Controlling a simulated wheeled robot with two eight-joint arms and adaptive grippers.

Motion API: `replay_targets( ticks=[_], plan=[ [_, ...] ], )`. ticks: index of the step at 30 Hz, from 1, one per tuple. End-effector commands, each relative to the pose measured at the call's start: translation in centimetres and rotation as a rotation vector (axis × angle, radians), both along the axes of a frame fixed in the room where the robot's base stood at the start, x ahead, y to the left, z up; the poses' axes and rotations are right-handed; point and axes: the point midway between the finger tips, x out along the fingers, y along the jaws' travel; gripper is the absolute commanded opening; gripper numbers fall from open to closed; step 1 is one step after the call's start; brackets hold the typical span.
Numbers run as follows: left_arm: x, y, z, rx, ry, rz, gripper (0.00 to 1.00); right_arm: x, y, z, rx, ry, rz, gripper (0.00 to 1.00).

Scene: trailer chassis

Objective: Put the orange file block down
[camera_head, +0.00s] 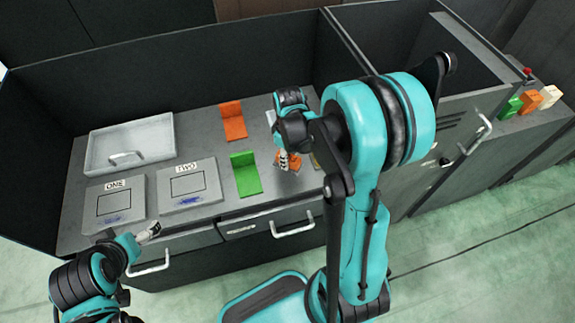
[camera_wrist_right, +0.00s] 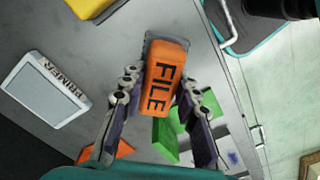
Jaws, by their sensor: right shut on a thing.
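The orange file block (camera_wrist_right: 165,78) with "FILE" on its face shows in the right wrist view, between the two fingers of my right gripper (camera_wrist_right: 160,86), which is shut on it. In the head view my right gripper (camera_head: 284,158) points down over the grey worktop, right of the green angled bracket (camera_head: 247,182), and partly covers the orange block. I cannot tell whether the block touches the worktop. My left gripper (camera_head: 148,233) is at the worktop's front edge, lower left, apart from the block; its opening is unclear.
An orange angled bracket (camera_head: 233,122) stands behind the green one. Pads marked ONE (camera_head: 115,216) and TWO (camera_head: 190,182) and a white tray (camera_head: 112,140) lie left. A white primer panel (camera_wrist_right: 40,90) and a yellow object (camera_wrist_right: 92,8) show in the wrist view. Drawer handles jut out in front.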

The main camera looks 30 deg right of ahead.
Motion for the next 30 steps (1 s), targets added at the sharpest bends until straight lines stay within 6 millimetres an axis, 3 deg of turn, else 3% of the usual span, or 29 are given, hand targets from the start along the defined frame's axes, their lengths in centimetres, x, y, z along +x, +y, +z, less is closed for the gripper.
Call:
replay_targets(
  ticks=[3,8,15,26,27,29,30],
  plan=[
    [0.0,0.0,-0.5,0.000,0.000,0.000,0.91,1.3,-0.5,-0.9,0.000,0.000,0.000,0.00],
    [0.0,0.0,-0.8,0.000,0.000,0.000,0.91,1.7,-0.6,-1.6,0.000,0.000,0.000,0.00],
    [0.0,0.0,-2.4,0.000,0.000,0.000,0.91,1.6,-0.6,-5.1,0.000,0.000,0.000,0.00],
    [0.0,0.0,-2.6,0.000,0.000,0.000,0.91,1.6,-0.6,-5.4,0.000,0.000,-0.001,0.00],
    [0.0,0.0,-2.7,0.000,0.000,0.000,0.91,1.6,-0.6,-5.4,0.000,0.000,-0.001,0.33],
    [0.0,0.0,-2.6,0.000,0.000,0.000,0.91,1.6,-0.6,-5.3,0.000,0.000,-0.001,0.49],
    [0.0,0.0,-2.6,0.000,0.000,0.000,0.91,1.6,-0.6,-5.3,0.000,0.000,-0.001,0.51]
  ],
)
